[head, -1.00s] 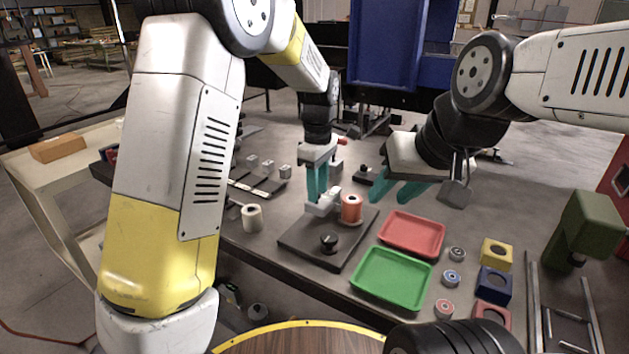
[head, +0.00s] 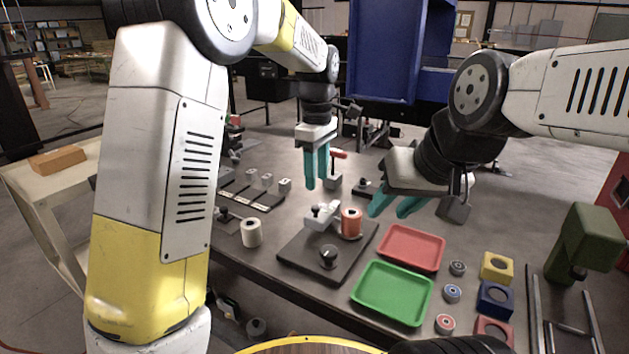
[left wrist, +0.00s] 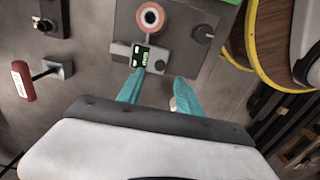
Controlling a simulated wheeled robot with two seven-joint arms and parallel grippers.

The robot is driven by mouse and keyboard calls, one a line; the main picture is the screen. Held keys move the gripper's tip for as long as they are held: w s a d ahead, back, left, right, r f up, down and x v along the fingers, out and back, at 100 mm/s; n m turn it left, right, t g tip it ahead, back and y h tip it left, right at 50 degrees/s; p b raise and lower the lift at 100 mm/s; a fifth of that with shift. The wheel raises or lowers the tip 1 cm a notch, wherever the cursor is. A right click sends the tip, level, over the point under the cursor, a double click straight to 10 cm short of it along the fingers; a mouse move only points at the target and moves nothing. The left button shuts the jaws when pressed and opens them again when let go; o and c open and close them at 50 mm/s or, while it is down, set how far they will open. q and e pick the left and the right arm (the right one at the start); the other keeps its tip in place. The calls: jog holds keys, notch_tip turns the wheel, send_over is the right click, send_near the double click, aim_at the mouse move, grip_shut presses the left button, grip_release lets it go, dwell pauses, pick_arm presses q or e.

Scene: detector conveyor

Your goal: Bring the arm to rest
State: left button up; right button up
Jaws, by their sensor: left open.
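My left gripper (head: 316,168) is above the table behind the dark plate fixture, with its teal fingers pointing down and apart. In the left wrist view its fingers (left wrist: 160,95) are spread with nothing held between them. Below and in front of it stands a dark plate (head: 300,258) with a grey clamp block (head: 322,217), an orange spool (head: 351,222) and a black knob (head: 328,257). My right gripper (head: 388,208) hangs over the table to the right, behind the red tray, with its teal fingers apart and no object seen between them.
A red tray (head: 410,246) and a green tray (head: 393,292) lie at the table's front. Small rollers and coloured blocks (head: 496,267) stand to their right. A cream spool (head: 251,233) is at left. A red-handled tool (left wrist: 24,82) stands near the left gripper.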

pick_arm(q)
jog(key=s+a+r+m+t+h, duration=0.1)
jog(key=s+a+r+m+t, duration=0.1)
jog(key=s+a+r+m, duration=0.35)
jog(key=s+a+r+m+t+h, duration=0.2)
jog(key=s+a, duration=0.7)
jog(key=s+a+f+m+t, duration=0.2)
jog(key=s+m, duration=0.2)
jog(key=s, duration=0.4)
jog(key=shift+a+m+y, duration=0.35)
jog(key=shift+a+y, duration=0.05)
